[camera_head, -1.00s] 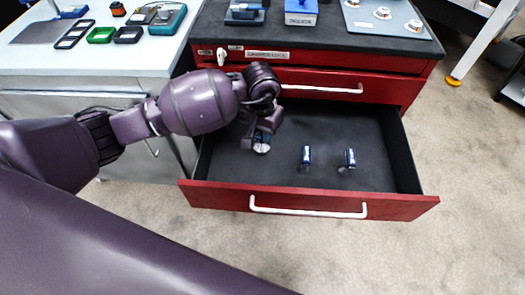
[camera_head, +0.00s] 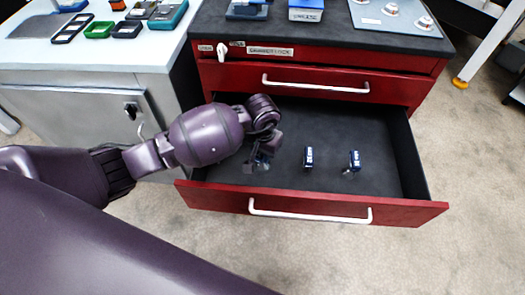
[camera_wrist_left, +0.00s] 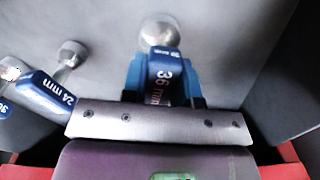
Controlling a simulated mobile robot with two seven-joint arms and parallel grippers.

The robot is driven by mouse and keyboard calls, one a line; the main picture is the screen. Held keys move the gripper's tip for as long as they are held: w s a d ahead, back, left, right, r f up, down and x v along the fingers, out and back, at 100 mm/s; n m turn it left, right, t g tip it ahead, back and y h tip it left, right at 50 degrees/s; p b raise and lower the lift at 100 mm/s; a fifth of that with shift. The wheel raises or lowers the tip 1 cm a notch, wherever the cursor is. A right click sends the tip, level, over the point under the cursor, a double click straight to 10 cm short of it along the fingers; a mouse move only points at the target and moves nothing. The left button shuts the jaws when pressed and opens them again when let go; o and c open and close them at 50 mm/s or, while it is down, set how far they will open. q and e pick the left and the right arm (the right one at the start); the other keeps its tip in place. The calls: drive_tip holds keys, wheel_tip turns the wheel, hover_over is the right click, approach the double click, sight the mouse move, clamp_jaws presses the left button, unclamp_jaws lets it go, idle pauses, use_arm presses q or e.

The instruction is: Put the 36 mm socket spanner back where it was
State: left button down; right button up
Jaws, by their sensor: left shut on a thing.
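My left gripper (camera_head: 262,158) is inside the open red drawer, in its left part. In the left wrist view its fingers (camera_wrist_left: 163,78) are shut on the blue handle of the 36 mm socket spanner (camera_wrist_left: 163,88), whose round metal socket points away from me. Two other blue-handled spanners lie in the drawer to the right of the gripper, one nearer (camera_head: 308,157) and one farther right (camera_head: 354,160). In the left wrist view one reads 24 mm (camera_wrist_left: 46,94). I cannot tell whether the held spanner touches the drawer floor. My right gripper is not in view.
The drawer (camera_head: 225,196) is pulled out, with a dark floor and a white front handle (camera_head: 310,213). A closed drawer (camera_head: 330,88) is above it. The cabinet top holds blue items. A workbench (camera_head: 110,55) with small tools stands at left.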

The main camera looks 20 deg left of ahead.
use_arm(q)
drive_tip(key=shift+f, duration=0.1)
drive_tip(key=c, duration=0.9)
unclamp_jaws()
drive_tip(key=shift+r, duration=0.25)
wheel_tip(320, 180, up, 12)
drive_tip(key=shift+f+p, duration=0.1)
drive_tip(key=shift+p, duration=1.1)
drive_tip(key=shift+d, duration=0.1)
